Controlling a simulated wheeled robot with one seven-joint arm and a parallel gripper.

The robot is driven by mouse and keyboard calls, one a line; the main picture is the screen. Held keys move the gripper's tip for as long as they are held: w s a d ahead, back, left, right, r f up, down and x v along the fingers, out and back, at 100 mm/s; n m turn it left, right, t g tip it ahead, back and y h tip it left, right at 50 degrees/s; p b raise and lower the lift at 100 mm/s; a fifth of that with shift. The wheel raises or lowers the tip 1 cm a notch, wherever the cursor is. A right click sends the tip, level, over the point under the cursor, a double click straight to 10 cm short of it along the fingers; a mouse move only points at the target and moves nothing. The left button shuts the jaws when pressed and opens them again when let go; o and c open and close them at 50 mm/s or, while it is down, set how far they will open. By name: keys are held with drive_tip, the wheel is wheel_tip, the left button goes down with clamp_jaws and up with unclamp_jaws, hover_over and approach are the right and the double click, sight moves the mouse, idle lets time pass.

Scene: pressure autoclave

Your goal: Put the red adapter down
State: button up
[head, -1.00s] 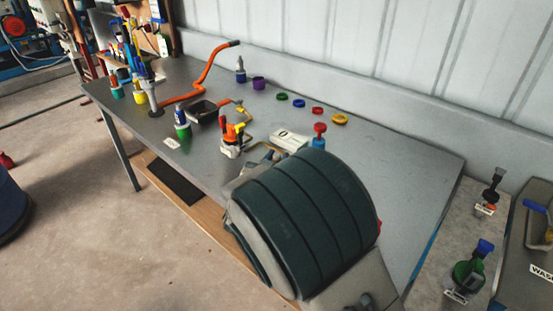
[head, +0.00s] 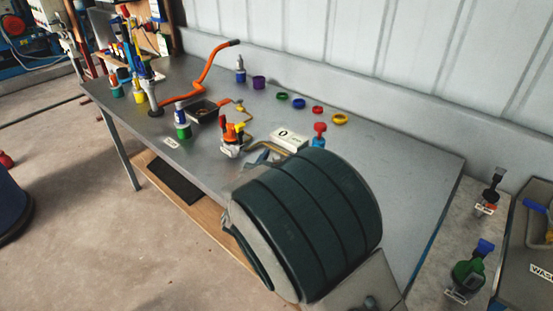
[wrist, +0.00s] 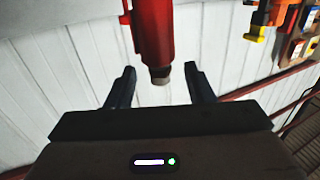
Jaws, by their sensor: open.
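In the wrist view my gripper (wrist: 159,82) is open, with its two dark fingers spread apart. A red part with a dull grey-brown end (wrist: 158,40), likely the red adapter, comes down from the top edge; its end lies between the fingertips in the picture. A gap shows on both sides, and neither finger touches it. Its upper part is cut off by the frame. In the head view my large dark green arm link hides much of the table front, and I cannot make out my gripper there. A red-topped blue piece (head: 319,133) stands just behind the link.
The grey table (head: 400,165) carries coloured rings along the back, including a red ring (head: 317,109) and a yellow ring (head: 340,118). A white box (head: 289,138), an orange-and-white device (head: 232,139) and a black tray (head: 201,111) stand nearby. The table's right part is clear.

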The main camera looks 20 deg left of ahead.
drive_tip(key=s+d, duration=0.1)
drive_tip(key=s, duration=1)
drive_tip(key=shift+b, duration=0.4)
drive_tip(key=shift+d, duration=0.15)
